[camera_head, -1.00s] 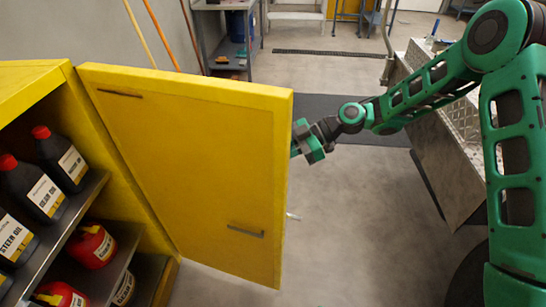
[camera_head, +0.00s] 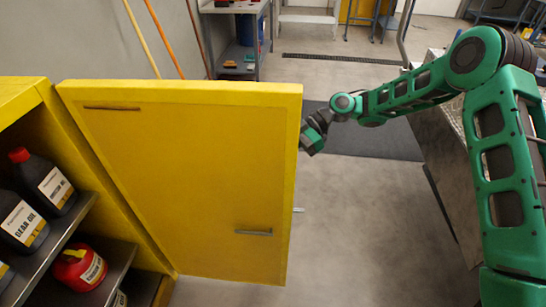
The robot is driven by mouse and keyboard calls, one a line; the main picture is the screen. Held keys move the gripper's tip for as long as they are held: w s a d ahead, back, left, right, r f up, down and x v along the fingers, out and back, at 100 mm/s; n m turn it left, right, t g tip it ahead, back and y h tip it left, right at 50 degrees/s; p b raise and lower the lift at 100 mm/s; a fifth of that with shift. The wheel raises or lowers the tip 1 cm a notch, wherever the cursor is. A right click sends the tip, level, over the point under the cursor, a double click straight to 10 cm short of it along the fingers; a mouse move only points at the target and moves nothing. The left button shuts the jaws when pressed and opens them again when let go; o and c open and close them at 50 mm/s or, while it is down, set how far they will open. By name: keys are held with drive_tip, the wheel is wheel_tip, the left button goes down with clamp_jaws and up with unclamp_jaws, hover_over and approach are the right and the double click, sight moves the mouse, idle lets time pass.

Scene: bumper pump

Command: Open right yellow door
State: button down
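The right yellow door (camera_head: 190,185) stands swung wide open on the right side of the yellow cabinet (camera_head: 55,125), its inner face towards me. A small part of its outer handle (camera_head: 298,210) shows past the door's free edge. My gripper (camera_head: 312,138) is at the upper part of that free edge, on the door's outer side. Its fingers are partly hidden by the door, so I cannot tell whether they are open or whether they touch it.
Dark oil bottles (camera_head: 45,185) and a red can (camera_head: 80,268) stand on the cabinet shelves. A metal-sided bench (camera_head: 445,170) stands on the right behind my arm. Poles (camera_head: 165,35) lean on the back wall. The floor (camera_head: 360,230) right of the door is clear.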

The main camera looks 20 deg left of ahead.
drive_tip(key=shift+s+a+r, duration=0.1)
drive_tip(key=shift+s+r, duration=0.05)
drive_tip(key=c, duration=2.1)
unclamp_jaws()
drive_tip(key=shift+w+d, duration=0.2)
drive_tip(key=shift+d, duration=0.05)
